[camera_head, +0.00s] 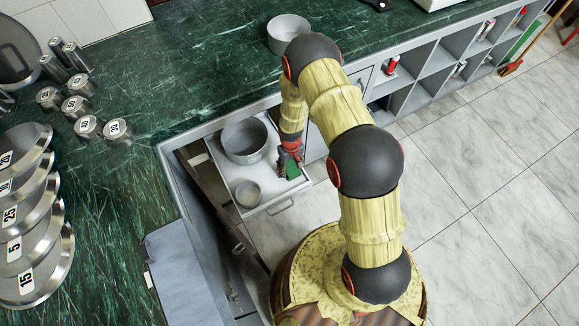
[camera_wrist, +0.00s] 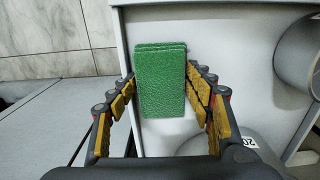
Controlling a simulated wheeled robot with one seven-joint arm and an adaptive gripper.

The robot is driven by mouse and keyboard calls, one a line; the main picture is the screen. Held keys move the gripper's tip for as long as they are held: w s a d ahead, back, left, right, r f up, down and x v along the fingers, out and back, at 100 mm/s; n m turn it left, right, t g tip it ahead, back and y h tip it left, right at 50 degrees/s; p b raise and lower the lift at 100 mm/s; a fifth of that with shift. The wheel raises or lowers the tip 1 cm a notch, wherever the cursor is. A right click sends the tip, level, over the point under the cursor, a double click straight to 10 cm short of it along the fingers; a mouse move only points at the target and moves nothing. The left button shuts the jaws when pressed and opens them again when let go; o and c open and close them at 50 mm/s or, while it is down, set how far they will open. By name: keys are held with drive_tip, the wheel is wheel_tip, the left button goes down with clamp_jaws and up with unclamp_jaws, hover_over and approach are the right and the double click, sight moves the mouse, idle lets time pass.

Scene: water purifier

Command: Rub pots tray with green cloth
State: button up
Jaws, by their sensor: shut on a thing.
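The pots tray (camera_head: 270,184) is a pulled-out, light-bottomed drawer under the green counter. It holds a larger grey pot (camera_head: 245,141) at the back and a smaller grey pot (camera_head: 248,194) nearer the front. My gripper (camera_head: 291,162) is over the tray's right side, to the right of both pots. It is shut on the green cloth (camera_head: 292,170). In the wrist view the cloth (camera_wrist: 162,80) is a folded green block between the two fingers, over the pale tray bottom (camera_wrist: 250,60). I cannot tell whether the cloth touches the tray.
A grey pot (camera_head: 288,33) stands on the green marble counter (camera_head: 190,75). Metal weights (camera_head: 76,106) and large labelled discs (camera_head: 30,215) are at the left. Open cubbies (camera_head: 435,62) line the counter's front at the right. The tiled floor (camera_head: 470,190) is mostly clear.

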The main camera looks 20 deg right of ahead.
sight(272, 178)
drive_tip(key=shift+w+a+r, duration=0.45)
drive_tip(key=shift+w, duration=0.05)
drive_tip(key=shift+c, duration=0.5)
drive_tip(key=shift+s+a+f, duration=0.2)
drive_tip(key=shift+s+a, duration=0.2)
drive_tip(key=shift+a, duration=0.35)
drive_tip(key=shift+s+a+f, duration=0.1)
drive_tip(key=shift+s+a, duration=0.15)
drive_tip(key=shift+a, duration=0.8)
drive_tip(key=shift+s+a+f, duration=0.1)
drive_tip(key=shift+s+a, duration=0.15)
drive_tip(key=shift+a, duration=0.8)
drive_tip(key=shift+s+a+f, duration=0.1)
drive_tip(key=shift+s+a, duration=0.15)
drive_tip(key=shift+a, duration=0.8)
drive_tip(key=shift+r+p, duration=2)
drive_tip(key=shift+r, duration=1)
drive_tip(key=shift+r, duration=0.1)
wheel_tip(272, 178, up, 3)
drive_tip(key=shift+f+p, duration=0.1)
drive_tip(key=shift+p, duration=0.9)
